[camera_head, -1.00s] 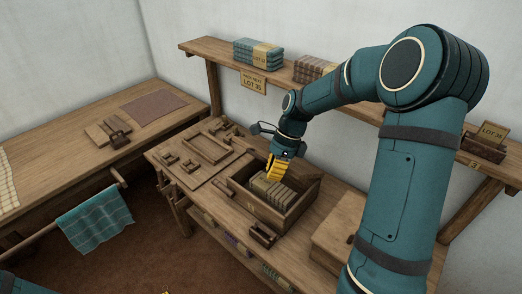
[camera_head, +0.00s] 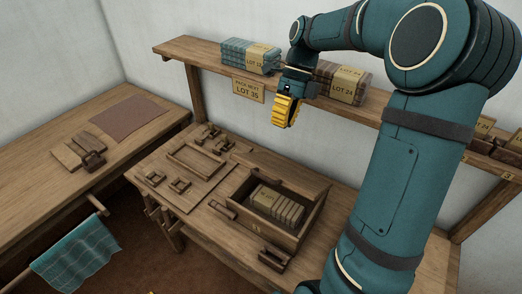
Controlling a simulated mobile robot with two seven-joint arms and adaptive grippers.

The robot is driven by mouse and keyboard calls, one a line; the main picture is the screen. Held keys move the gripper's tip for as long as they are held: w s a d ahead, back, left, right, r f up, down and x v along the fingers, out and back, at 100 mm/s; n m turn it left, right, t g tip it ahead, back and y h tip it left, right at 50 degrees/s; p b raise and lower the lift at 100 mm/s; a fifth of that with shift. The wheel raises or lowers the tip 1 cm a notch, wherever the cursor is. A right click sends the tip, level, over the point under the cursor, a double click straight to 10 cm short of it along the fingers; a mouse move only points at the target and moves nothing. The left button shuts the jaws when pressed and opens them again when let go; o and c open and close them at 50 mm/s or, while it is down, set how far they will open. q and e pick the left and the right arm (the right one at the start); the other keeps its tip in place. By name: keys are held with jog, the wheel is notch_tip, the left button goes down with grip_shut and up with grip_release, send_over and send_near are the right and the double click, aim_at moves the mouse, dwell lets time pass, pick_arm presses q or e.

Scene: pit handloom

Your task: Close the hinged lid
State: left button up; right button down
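An open wooden box (camera_head: 262,236) stands on the workbench, with several wrapped bundles (camera_head: 277,206) inside. A flat wooden panel (camera_head: 187,205) lies at its left, bearing a shallow frame (camera_head: 195,160) and small wooden fittings; it looks like the hinged lid folded open, but I cannot make out hinges. My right gripper (camera_head: 285,112), with yellow fingers, hangs in the air above and behind the box, in front of the shelf. It touches nothing and holds nothing visible. Its fingers are seen side-on, so their gap is hidden.
A wall shelf (camera_head: 205,55) carries teal bundles (camera_head: 250,56), brown bundles (camera_head: 338,82) and a hanging lot sign (camera_head: 249,89). A small wooden piece (camera_head: 272,259) lies before the box. A side table (camera_head: 60,195) and a teal cloth (camera_head: 77,254) are at the left.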

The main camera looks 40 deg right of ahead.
pick_arm(q)
jog(key=f+b, duration=0.1)
jog(key=s+f+b, duration=0.1)
jog(key=f+b, duration=0.1)
jog(key=shift+s+d, duration=0.1)
jog(key=shift+s, duration=0.05)
pick_arm(e)
send_near(269, 173)
jog(key=s+a+f, duration=0.1)
jog(key=a, duration=0.1)
jog(key=s+a+f, duration=0.1)
jog(key=a+f, duration=0.1)
jog(key=s+a+f, duration=0.1)
jog(key=a, duration=0.1)
jog(key=shift+s+a+f, duration=0.35)
jog(key=shift+s, duration=0.05)
jog(key=shift+f, duration=0.1)
